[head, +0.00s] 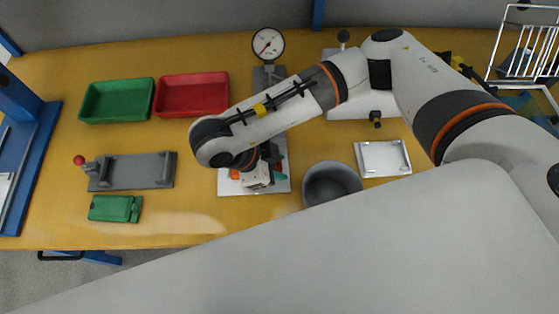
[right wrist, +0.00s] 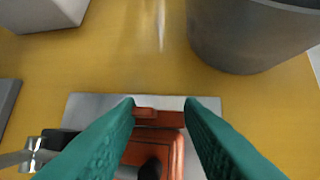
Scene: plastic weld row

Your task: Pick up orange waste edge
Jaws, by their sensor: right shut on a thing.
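The orange part lies on a grey metal plate (right wrist: 85,103), which also shows in the head view (head: 231,187). In the head view, my right gripper (head: 262,178) is over this plate, and my arm hides most of the part; a bit of orange (head: 235,174) shows. My left gripper is in neither view.
A grey bin (head: 331,184) stands right of the plate. A silver tray (head: 384,158) is beyond it. A green tray (head: 116,101), a red tray (head: 192,95), a grey fixture (head: 135,171) and a green part (head: 116,208) are left. A dial gauge (head: 268,44) stands behind.

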